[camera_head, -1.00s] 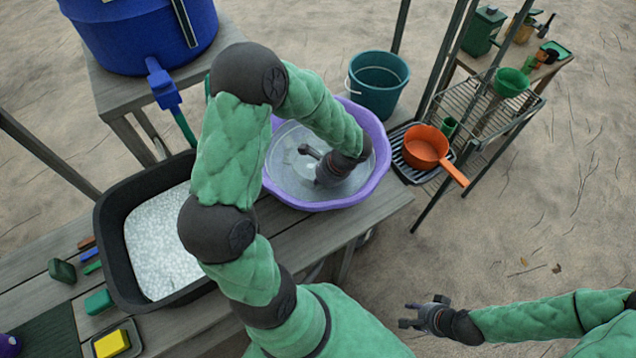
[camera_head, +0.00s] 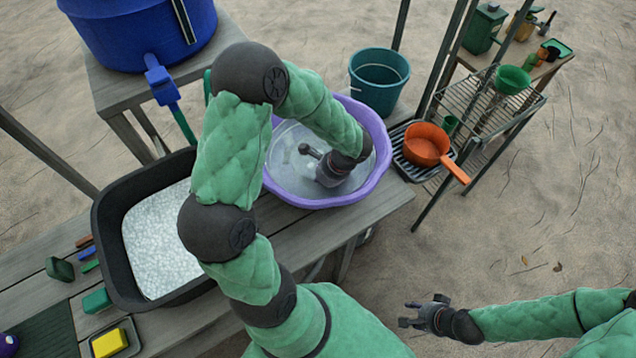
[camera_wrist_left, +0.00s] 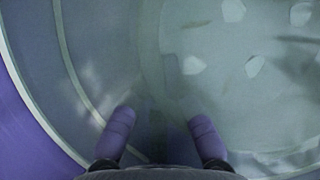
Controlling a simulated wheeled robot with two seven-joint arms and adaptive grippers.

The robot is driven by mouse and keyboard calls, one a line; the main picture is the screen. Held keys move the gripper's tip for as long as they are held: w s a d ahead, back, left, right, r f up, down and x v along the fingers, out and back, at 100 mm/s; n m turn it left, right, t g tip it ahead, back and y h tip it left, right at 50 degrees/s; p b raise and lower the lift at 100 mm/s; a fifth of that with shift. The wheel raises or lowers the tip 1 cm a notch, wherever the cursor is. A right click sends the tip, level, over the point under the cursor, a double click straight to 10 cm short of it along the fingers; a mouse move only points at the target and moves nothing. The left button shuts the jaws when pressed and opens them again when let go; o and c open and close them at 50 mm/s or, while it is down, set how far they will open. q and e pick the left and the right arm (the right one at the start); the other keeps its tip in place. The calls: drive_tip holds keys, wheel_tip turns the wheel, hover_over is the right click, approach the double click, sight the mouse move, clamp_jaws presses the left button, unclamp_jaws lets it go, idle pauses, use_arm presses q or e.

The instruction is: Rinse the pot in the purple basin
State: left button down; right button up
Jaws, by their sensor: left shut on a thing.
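The purple basin (camera_head: 375,190) stands on the wooden bench and holds cloudy greyish water with pale patches. My left gripper (camera_head: 312,153) reaches down into it, partly hidden by my arm. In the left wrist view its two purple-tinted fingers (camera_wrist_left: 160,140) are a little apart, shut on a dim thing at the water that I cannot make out. A curved edge shows faintly in the water ahead of them. An orange pot (camera_head: 425,145) with a long handle sits on the dark rack right of the basin. My right gripper (camera_head: 405,314) is open and empty over the sand.
A teal bucket (camera_head: 378,85) stands behind the basin. A black tub (camera_head: 110,235) of white suds is to its left, near a yellow sponge (camera_head: 110,343). A blue water barrel (camera_head: 140,35) with a tap stands behind. A wire shelf (camera_head: 490,115) is at the right.

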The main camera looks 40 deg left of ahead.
use_arm(q)
drive_tip(key=shift+r, duration=0.2)
drive_tip(key=shift+a, duration=0.1)
drive_tip(key=shift+s+a, duration=0.4)
drive_tip(key=shift+w+d, duration=0.9)
drive_tip(key=shift+d, duration=0.05)
drive_tip(key=shift+s+a, duration=0.9)
drive_tip(key=shift+a, duration=0.05)
drive_tip(key=shift+w+d, duration=0.9)
drive_tip(key=shift+d, duration=0.05)
drive_tip(key=shift+s+a, duration=0.9)
drive_tip(key=shift+a, duration=0.05)
drive_tip(key=shift+w+d, duration=0.45)
drive_tip(key=shift+d, duration=0.05)
